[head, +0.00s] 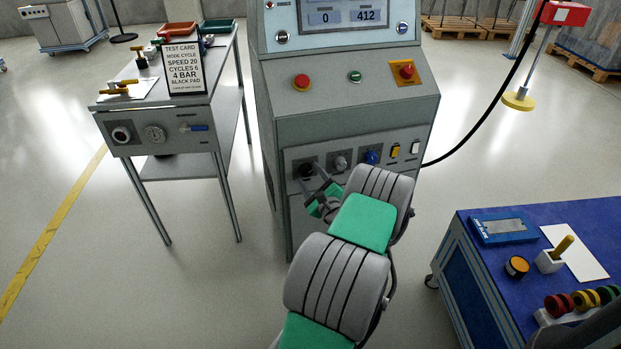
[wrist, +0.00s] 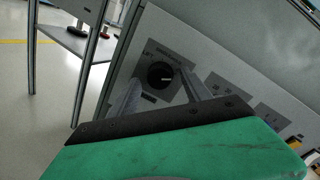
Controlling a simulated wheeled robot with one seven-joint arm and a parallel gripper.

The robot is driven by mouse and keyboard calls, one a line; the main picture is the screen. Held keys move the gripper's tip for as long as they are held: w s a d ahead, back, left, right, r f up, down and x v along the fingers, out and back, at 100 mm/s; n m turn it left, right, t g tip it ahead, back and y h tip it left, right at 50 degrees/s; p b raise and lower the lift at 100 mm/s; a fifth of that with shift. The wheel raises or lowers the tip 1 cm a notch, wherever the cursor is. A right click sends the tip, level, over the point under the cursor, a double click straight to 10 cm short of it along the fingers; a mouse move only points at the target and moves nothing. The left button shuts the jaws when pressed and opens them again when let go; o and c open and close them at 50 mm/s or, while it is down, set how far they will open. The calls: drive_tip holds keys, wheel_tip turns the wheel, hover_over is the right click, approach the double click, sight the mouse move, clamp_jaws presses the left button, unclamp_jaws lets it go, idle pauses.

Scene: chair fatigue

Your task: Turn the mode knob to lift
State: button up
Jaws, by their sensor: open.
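A black round knob (head: 306,170) sits at the left end of the console's lower panel. My gripper (head: 315,181) is open in front of this panel. In the wrist view its two fingers (wrist: 159,84) stand on either side of the knob, with visible gaps. I cannot tell how far the fingertips are from the panel face.
Right of the knob are a grey knob (head: 340,163), a blue knob (head: 372,157), a yellow switch (head: 395,151) and a white switch (head: 415,147). A side table (head: 225,98) stands left, a blue-topped cart (head: 470,262) right. A black cable (head: 480,130) leaves the console.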

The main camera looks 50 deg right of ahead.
clamp_jaws()
idle(0.6)
